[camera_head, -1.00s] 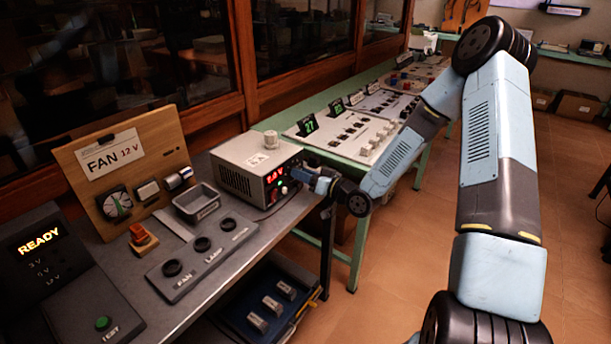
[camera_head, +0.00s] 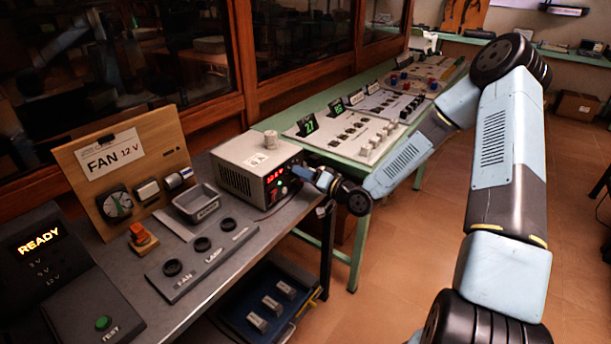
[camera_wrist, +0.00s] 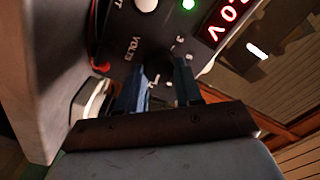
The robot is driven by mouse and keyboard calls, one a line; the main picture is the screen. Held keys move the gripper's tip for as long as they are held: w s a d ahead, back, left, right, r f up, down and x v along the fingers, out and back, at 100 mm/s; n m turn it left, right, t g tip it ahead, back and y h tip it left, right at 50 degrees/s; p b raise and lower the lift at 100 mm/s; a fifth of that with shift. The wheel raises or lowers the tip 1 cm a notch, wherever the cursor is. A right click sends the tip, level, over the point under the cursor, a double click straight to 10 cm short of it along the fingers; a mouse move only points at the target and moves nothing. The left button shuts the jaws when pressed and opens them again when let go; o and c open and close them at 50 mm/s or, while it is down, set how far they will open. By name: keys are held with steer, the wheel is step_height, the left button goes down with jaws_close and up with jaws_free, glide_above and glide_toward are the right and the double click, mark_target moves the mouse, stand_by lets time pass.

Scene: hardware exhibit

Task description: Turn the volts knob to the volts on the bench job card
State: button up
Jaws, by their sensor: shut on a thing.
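The grey power supply (camera_head: 240,165) stands at the right end of the bench, with a red lit display (camera_head: 276,175) too small to read surely in the head view. In the wrist view its display (camera_wrist: 228,18) is cut off and shows digits ending in ".0 V". The volts knob (camera_wrist: 159,78) on its front sits between my two fingers, partly hidden, with VOLTS and scale numbers printed around it. My gripper (camera_wrist: 161,72) is shut on the knob; it also shows in the head view (camera_head: 303,174). The job card (camera_head: 113,153) reads FAN 12 V.
A green lamp (camera_wrist: 188,4) is lit above the knob. A test box (camera_head: 45,245) reads READY.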

steer(key=o, duration=1)
steer(key=shift+d, duration=0.1)
steer(key=v, duration=1.3)
steer(key=shift+s+d+f, duration=0.1)
steer(key=shift+s+d, duration=0.05)
steer(key=shift+s, duration=0.05)
